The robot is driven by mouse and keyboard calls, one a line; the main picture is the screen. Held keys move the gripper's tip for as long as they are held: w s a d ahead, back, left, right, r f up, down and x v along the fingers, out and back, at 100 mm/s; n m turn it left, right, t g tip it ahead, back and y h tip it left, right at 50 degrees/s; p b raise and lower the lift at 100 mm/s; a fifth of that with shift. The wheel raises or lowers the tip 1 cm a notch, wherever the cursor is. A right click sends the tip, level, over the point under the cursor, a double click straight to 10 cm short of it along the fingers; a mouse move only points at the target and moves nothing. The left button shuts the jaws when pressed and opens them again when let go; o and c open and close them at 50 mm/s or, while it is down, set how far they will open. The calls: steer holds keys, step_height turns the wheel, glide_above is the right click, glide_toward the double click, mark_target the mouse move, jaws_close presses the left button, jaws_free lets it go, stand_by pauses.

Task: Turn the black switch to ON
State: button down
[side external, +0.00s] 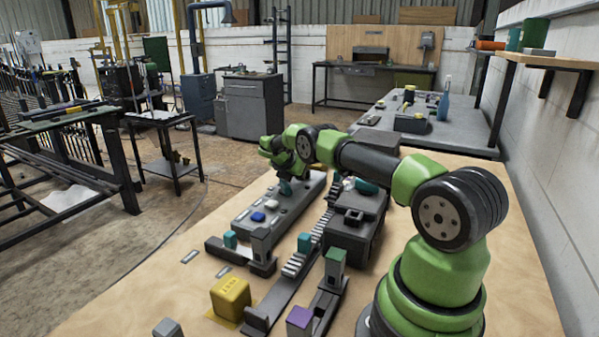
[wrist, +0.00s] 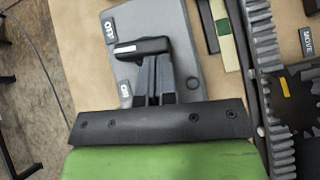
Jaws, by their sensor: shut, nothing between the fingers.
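The black switch (wrist: 140,48) is a short bar with a white mark at its left end. It sits on a grey panel (wrist: 190,30) in the wrist view and lies crosswise, pointing left. A white OFF label (wrist: 109,32) is at the panel's upper left and an ON label (wrist: 125,95) is lower left; the bar's marked end lies between them. My gripper (wrist: 157,62) is shut and empty, its fingertips at the near side of the bar; I cannot tell whether they touch it. In the side external view the switch is not clearly seen.
In the side view, a yellow block (side external: 231,297), a purple-topped post (side external: 299,320) and a grey panel with blue and white buttons (side external: 245,224) stand on the wooden table (side external: 150,300).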

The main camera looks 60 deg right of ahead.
steer(key=shift+s+d+n+t, duration=0.1)
steer(key=shift+s+n+t, duration=0.1)
steer(key=shift+n+t, duration=0.35)
steer(key=shift+s+d+n+t, duration=0.1)
steer(key=shift+s+n+t, duration=0.1)
steer(key=shift+n+t, duration=0.35)
stand_by(0.6)
steer(key=shift+s+d+n+t, duration=0.1)
steer(key=shift+s+n+t, duration=0.1)
steer(key=shift+n+t, duration=0.3)
steer(key=shift+s+d+n+t, duration=0.15)
steer(key=shift+n+t, duration=0.15)
steer(key=shift+n, duration=0.4)
steer(key=shift+s+d, duration=0.3)
steer(key=shift+d, duration=0.1)
steer(key=shift+s+d, duration=0.15)
steer(key=shift+d, duration=0.2)
